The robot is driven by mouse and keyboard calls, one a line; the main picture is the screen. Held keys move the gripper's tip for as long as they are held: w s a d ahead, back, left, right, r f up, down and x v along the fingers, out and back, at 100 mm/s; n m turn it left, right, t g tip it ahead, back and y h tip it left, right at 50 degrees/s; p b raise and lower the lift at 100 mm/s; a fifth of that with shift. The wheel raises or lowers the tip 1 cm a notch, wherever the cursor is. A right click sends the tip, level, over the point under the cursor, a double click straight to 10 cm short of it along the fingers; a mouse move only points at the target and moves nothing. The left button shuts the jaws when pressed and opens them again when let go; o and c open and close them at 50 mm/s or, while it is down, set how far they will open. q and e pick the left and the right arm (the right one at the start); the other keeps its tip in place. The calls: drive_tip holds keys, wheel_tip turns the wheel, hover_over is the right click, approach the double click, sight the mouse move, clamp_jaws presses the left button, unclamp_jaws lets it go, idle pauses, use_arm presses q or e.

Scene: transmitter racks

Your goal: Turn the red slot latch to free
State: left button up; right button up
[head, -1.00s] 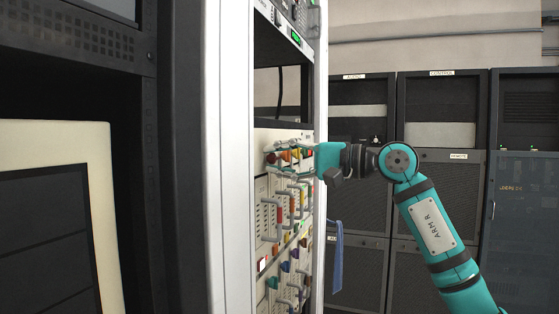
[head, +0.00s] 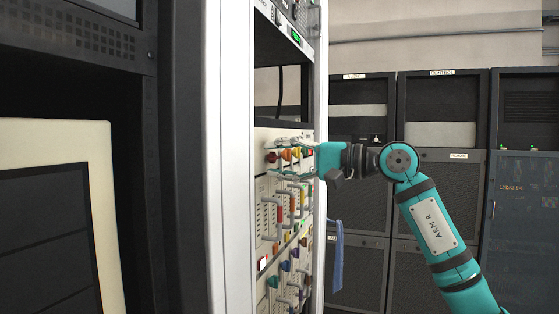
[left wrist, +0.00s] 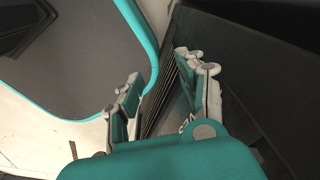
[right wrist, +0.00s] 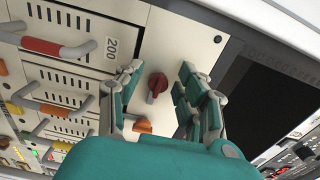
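The red slot latch (right wrist: 157,84) is a small dark red knob on a pale module front. In the right wrist view its grip runs roughly up and down, slightly tilted. It also shows at the left of the upper latch row in the head view (head: 271,157). My right gripper (right wrist: 158,85) is open, with its fingers apart on either side of the red latch; no contact shows. It also shows in the head view (head: 284,156). My left gripper (left wrist: 160,75) is open and empty, away from the latch.
An orange latch (right wrist: 143,127) is close to the right gripper's palm, partly hidden. A red handle (right wrist: 40,46) and orange handles (right wrist: 42,107) stick out of the neighbouring modules. A dark opening (right wrist: 270,105) is beside the panel. The white rack edge (head: 232,150) borders the modules.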

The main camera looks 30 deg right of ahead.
drive_tip(key=v, duration=1.2)
